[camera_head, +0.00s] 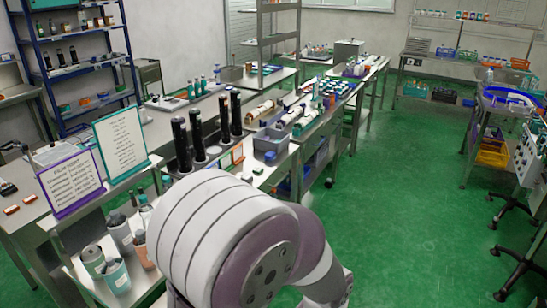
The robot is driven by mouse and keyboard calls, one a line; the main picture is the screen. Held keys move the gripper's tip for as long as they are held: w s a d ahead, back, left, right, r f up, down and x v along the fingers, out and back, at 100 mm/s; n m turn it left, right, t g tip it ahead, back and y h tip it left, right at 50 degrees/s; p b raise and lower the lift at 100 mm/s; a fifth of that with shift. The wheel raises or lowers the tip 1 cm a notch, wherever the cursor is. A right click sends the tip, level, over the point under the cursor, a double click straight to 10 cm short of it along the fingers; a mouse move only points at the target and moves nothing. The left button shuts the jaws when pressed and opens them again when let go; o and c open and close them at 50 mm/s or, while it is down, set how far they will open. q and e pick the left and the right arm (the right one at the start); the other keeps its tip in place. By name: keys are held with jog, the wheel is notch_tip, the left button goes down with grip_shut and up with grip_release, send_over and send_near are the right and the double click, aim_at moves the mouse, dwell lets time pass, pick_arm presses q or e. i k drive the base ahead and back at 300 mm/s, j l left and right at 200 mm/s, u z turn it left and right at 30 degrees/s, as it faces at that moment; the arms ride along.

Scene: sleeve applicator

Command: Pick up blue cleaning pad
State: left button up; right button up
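I cannot single out a blue cleaning pad in the head view; small blue items on the benches are too small to tell apart. A grey-blue bin (270,143) stands on the middle bench (262,180), near tall black cylinders (181,145). One of my own arms, a large pale rounded link, fills the bottom centre and hides part of the bench and floor behind it. Neither gripper's fingers show in this view.
Two signs stand at the left, one purple-framed (73,183) and one teal-framed (122,143). Several cups, one of them teal (116,276), stand below them. A blue shelf rack (76,70) is at the back left. The green floor (405,200) is open at the right.

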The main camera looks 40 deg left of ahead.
aim_at(270, 156)
jog(key=u, duration=1.45)
jog(key=z, duration=1.9)
jog(key=u, duration=2.3)
jog(key=i+l+u, duration=0.95)
jog(key=l+u, duration=0.25)
jog(key=i+l, duration=0.15)
jog(key=l, duration=0.25)
jog(key=i+l, duration=0.15)
jog(key=l, duration=0.3)
jog(key=i+l+u, duration=0.1)
jog(key=l, duration=0.3)
jog(key=i+l, duration=0.15)
jog(key=l, duration=0.3)
jog(key=i+l+u, duration=0.1)
jog(key=l, duration=0.35)
jog(key=i+l, duration=0.15)
jog(key=l, duration=0.3)
jog(key=i+l, duration=0.15)
jog(key=l, duration=0.3)
jog(key=i+l+u, duration=0.1)
jog(key=l, duration=0.35)
